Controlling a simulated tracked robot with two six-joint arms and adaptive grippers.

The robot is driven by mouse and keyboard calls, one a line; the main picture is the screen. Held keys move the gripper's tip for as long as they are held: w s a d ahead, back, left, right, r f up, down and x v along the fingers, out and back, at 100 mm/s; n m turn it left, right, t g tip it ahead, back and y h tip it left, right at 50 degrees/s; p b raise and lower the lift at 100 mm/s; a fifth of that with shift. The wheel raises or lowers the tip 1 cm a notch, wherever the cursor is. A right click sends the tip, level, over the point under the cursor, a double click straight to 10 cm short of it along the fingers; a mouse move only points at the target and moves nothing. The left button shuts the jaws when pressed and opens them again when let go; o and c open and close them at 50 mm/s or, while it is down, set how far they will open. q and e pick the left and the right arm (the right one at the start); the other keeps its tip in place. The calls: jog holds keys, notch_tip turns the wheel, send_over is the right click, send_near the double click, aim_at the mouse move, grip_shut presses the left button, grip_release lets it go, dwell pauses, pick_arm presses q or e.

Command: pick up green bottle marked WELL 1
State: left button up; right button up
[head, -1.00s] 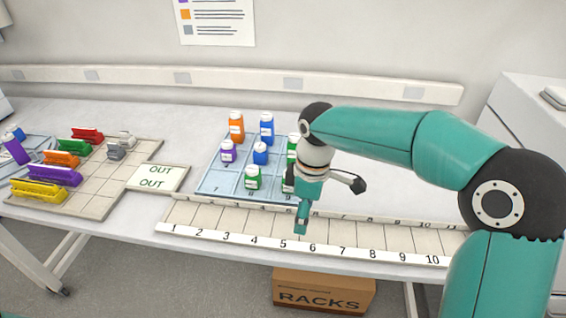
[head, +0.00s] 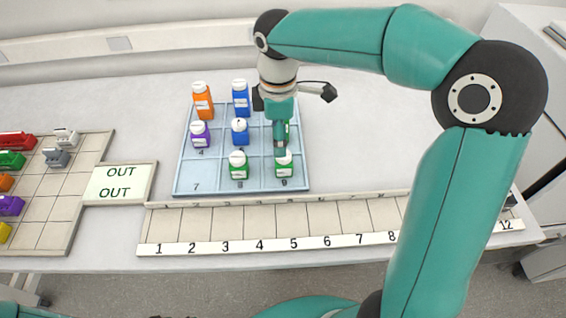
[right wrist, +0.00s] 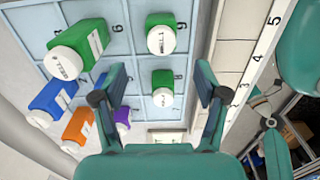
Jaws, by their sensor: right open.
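Three green bottles with white caps stand in the blue numbered tray (head: 213,178). In the head view one (head: 238,168) is in compartment 8 and one (head: 284,166) in compartment 9; the third (head: 287,130), near compartment 6, is mostly hidden behind my right gripper (head: 280,146). In the right wrist view they show as a large one (right wrist: 78,45), one at the top (right wrist: 165,36) and one lower (right wrist: 162,86). I cannot read which is marked WELL 1. My right gripper (right wrist: 152,95) is open and empty above the tray. My left gripper is out of view.
Orange (head: 202,101), purple (head: 200,135) and two blue bottles (head: 240,98) share the tray. A numbered rack strip (head: 330,218) runs in front. An OUT card (head: 120,183) and a tan grid board (head: 50,210) lie left. The table is clear behind the tray.

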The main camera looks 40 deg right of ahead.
aim_at(284, 165)
notch_tip(284, 165, down, 4)
jog(key=shift+f, duration=0.25)
jog(key=shift+s+f, duration=0.1)
jog(key=shift+f, duration=0.25)
jog(key=f, duration=0.4)
jog(key=shift+s+d+p, duration=0.35)
jog(key=shift+d+p, duration=0.05)
jog(key=shift+f, duration=0.55)
jog(key=c, duration=1.2)
jog(key=shift+w+r, duration=0.1)
jog(key=shift+r, duration=0.1)
